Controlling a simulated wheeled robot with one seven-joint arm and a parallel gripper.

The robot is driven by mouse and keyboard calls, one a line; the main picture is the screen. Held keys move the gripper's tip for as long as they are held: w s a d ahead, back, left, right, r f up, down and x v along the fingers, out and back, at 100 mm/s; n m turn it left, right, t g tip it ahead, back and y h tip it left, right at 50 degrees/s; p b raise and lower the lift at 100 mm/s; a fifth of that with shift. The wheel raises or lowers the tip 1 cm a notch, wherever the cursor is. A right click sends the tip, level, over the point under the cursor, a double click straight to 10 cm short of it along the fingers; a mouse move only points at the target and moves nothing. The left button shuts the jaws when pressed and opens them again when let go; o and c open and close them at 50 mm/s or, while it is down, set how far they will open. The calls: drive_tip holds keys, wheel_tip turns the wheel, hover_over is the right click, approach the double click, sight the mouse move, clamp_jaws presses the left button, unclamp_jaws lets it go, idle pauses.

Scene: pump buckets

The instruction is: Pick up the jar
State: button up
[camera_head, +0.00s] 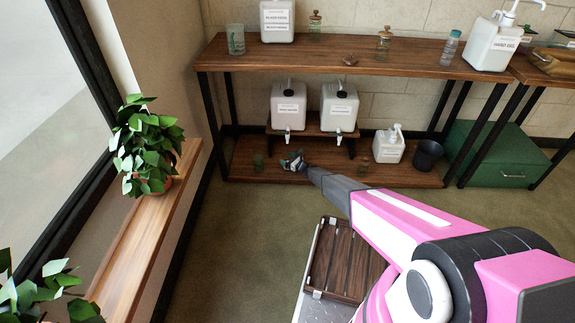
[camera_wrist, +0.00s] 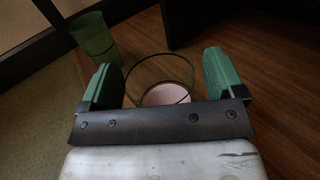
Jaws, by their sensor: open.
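A clear round glass vessel, which looks like the jar (camera_wrist: 160,72), lies between the fingers of my gripper in the wrist view (camera_wrist: 163,82). Its thin rim and a pale pink round area inside it show. A green finger pad stands on each side of it, and I cannot tell whether either touches it. My gripper (camera_head: 292,160) is open over the lower shelf in the head view, where it hides most of this vessel. Two lidded glass jars stand on the upper shelf, one at the back (camera_head: 315,25) and one further right (camera_head: 383,43).
White dispensers (camera_head: 288,106) stand on a small riser behind. A pump bottle (camera_head: 388,147) and a black cup (camera_head: 428,155) are to the right. The upper shelf (camera_head: 270,60) overhangs.

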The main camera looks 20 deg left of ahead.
drive_tip(key=shift+r, duration=0.1)
drive_tip(key=c, duration=1.4)
